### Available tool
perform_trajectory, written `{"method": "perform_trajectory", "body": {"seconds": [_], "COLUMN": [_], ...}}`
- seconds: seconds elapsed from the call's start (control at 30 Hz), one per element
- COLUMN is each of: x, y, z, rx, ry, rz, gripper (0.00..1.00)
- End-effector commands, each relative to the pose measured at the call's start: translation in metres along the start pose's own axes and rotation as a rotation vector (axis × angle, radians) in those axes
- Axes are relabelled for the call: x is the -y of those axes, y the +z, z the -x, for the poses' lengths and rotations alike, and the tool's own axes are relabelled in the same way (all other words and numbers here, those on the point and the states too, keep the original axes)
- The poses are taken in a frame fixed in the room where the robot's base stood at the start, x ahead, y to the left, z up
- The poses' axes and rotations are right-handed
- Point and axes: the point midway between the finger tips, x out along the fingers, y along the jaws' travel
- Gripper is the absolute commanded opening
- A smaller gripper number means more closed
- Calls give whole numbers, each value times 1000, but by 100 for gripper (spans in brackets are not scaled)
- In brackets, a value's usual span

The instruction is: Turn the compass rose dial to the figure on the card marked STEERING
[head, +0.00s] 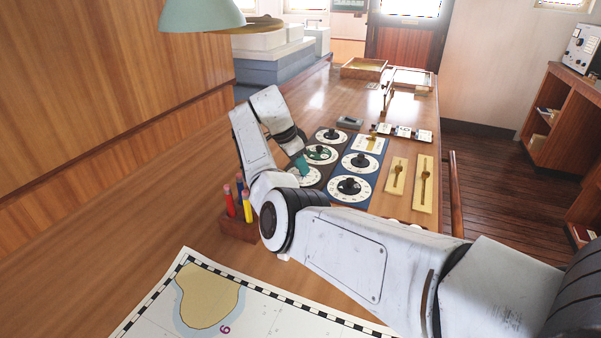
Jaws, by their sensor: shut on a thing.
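A panel of round dials with white rings and dark knobs lies on the long wooden desk. One dial (321,154) has a green centre; I cannot tell for sure which is the compass rose. My gripper (302,164) reaches down at the panel's left side, its teal end over the near-left dial (313,181). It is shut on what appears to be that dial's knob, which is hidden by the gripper. Several small white cards (403,131) stand behind the panel at right; their writing is too small to read, so the STEERING card cannot be picked out.
Two sliding levers on pale plates (423,184) lie right of the dials. A pen holder (238,226) with coloured pens stands by my elbow. A chart (240,300) covers the near desk. A wooden tray (363,69) sits at the far end. My forearm hides part of the desk.

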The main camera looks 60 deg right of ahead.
Motion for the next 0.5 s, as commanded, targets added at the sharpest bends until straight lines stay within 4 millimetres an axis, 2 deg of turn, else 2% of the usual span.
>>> {"method": "perform_trajectory", "body": {"seconds": [0.2, 0.5], "x": [2, 3], "y": [0, 0], "z": [-2, 1], "rx": [0, 0], "ry": [51, 88], "rz": [-129, -222], "gripper": [0, 0]}}
